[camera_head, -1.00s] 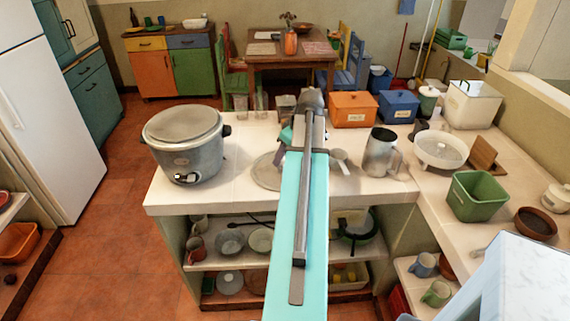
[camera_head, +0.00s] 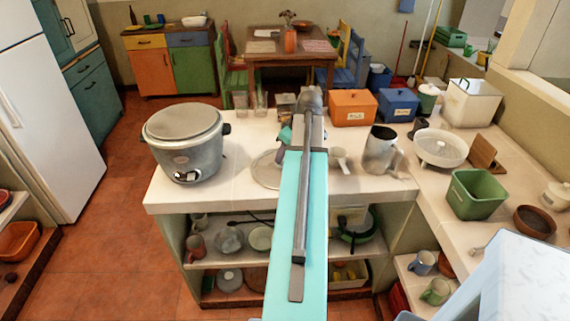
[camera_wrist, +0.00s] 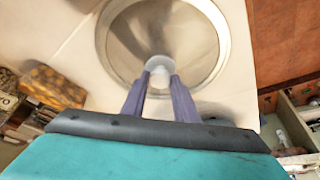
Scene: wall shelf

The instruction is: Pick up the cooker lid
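A round grey metal lid (camera_head: 266,172) lies on the counter, partly hidden behind my arm in the head view. In the wrist view the same lid (camera_wrist: 190,35) shows a broad rim and a pale knob (camera_wrist: 160,65) at its centre. My gripper (camera_wrist: 159,80) is over the lid, with its two purple fingers on either side of the knob. Whether the fingers press on the knob or stand just clear of it cannot be told. A grey cooker (camera_head: 188,155) stands on the counter to the left, its top covered by a flat disc.
A metal jug (camera_head: 380,150) and a white bowl (camera_head: 440,148) stand to the right. Orange (camera_head: 353,108) and blue (camera_head: 397,106) boxes stand at the back. Shelves with crockery lie under the counter. The counter between the cooker and the lid is clear.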

